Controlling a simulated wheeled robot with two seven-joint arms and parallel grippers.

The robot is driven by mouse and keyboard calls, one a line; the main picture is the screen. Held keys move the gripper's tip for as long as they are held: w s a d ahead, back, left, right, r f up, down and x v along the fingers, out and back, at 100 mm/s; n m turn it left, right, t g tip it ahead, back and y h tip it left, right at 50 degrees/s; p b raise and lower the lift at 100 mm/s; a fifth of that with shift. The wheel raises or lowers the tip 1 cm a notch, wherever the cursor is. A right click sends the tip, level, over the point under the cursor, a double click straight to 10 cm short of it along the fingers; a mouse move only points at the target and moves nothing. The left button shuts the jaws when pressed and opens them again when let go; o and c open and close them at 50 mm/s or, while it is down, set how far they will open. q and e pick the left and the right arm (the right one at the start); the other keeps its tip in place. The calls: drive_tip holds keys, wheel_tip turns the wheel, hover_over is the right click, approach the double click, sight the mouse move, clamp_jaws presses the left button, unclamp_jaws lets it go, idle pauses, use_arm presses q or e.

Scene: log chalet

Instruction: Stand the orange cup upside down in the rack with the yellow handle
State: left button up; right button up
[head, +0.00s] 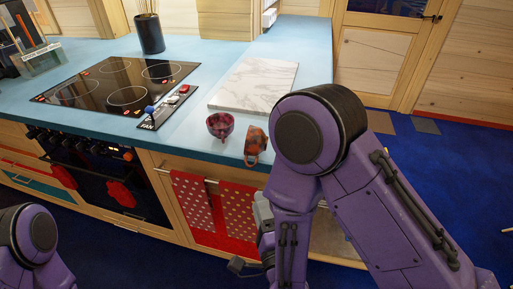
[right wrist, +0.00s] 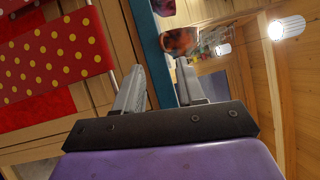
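The orange cup (head: 256,144), mottled with dark patches, stands at the front edge of the blue counter, partly covered by my right arm. It also shows beyond the fingers in the right wrist view (right wrist: 179,41). My right gripper (head: 250,241) is below the counter's front edge, in front of the hanging towels, apart from the cup. In the right wrist view its two fingers (right wrist: 160,68) are spread with nothing between them. My left gripper is out of view; only part of my left arm shows. I cannot make out the rack with the yellow handle.
A dark red patterned cup (head: 220,125) stands left of the orange cup. A marble board (head: 254,86) lies behind them. A black cooktop (head: 118,84) is at left. Red dotted towels (head: 203,203) hang on the cabinet front. Blue floor (head: 440,160) is open at right.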

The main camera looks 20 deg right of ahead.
sight(256, 147)
drive_tip(key=w+d+r+p, duration=0.1)
drive_tip(key=w+p, duration=0.3)
drive_tip(key=w, duration=0.6)
drive_tip(key=shift+w+d, duration=0.1)
clamp_jaws()
